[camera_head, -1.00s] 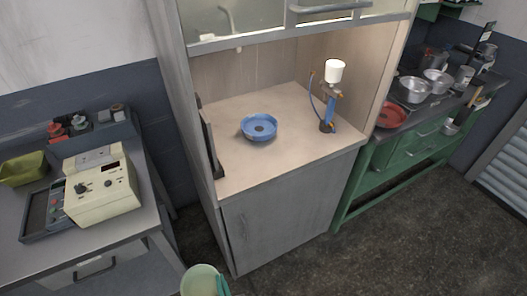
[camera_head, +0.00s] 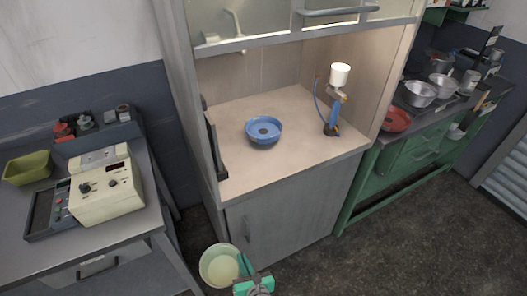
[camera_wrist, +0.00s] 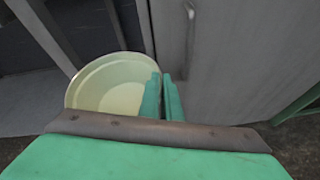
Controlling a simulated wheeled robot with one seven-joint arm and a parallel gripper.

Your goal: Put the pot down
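The pot is a pale cream-green round vessel (camera_head: 217,270), low in the head view, in front of the grey cabinet. Its open mouth faces up, and it also shows in the wrist view (camera_wrist: 90,97). My gripper (camera_head: 243,268) has green fingers, closed together at the pot's right edge. In the wrist view the fingers (camera_wrist: 163,97) have the pot's rim between them, with only a thin gap. The pot is held in the air, below the level of the wooden counter (camera_head: 290,165). Its underside is hidden.
A blue bowl (camera_head: 264,141) sits mid-counter, with a torch-like tool with a white cup (camera_head: 333,100) to its right. Bare counter lies in front of both. The left bench holds a cream device (camera_head: 105,190). A green bench (camera_head: 395,165) with pans stands right.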

